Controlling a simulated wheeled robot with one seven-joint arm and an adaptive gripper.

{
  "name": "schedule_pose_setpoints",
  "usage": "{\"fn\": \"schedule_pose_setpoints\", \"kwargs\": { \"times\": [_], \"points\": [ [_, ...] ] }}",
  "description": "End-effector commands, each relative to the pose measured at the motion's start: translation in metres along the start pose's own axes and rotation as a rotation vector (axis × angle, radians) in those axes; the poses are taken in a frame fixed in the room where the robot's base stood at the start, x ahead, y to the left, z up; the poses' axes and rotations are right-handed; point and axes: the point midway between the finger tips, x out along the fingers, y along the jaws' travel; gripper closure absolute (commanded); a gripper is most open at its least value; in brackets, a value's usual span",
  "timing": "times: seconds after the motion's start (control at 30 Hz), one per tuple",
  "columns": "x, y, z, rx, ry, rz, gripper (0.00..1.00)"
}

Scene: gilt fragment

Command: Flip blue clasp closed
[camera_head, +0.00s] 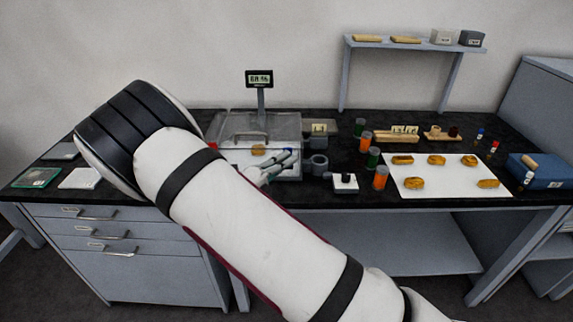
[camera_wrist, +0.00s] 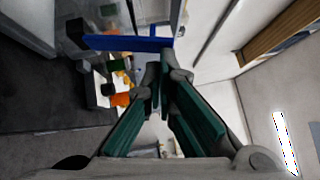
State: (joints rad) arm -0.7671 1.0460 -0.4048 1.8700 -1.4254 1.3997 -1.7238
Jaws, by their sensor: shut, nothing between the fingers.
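In the wrist view a deep blue bar (camera_wrist: 128,43), which looks like the blue clasp, lies just beyond my fingertips. It runs across the picture, and its right end is close to the fingers; I cannot tell whether they touch. My gripper (camera_wrist: 163,75) has green-padded fingers and is shut with nothing between them. In the head view my gripper (camera_head: 287,159) is at the front right of a clear-walled case (camera_head: 260,128) on the bench. The clasp is not clear there, and my gripper and arm hide part of the case. I cannot tell the clasp's angle.
A display on a post (camera_head: 259,79) stands behind the case. To the right are orange and green jars (camera_head: 381,178), a white sheet (camera_head: 453,190) with several golden pieces, and a blue box (camera_head: 540,172). A shelf (camera_head: 415,45) stands behind. The bench's front edge is close.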

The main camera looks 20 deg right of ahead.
Motion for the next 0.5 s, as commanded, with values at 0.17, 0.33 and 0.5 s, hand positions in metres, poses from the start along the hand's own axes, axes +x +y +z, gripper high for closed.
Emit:
{"fn": "schedule_pose_setpoints", "kwargs": {
  "times": [0.17, 0.33, 0.5],
  "points": [
    [0.0063, -0.0057, 0.0059, -0.079, 0.001, 0.083, 1.0],
    [0.0061, -0.0036, 0.0067, -0.088, -0.001, 0.087, 1.0],
    [0.0046, -0.0049, 0.0033, -0.088, 0.0, 0.086, 1.0]
  ]
}}
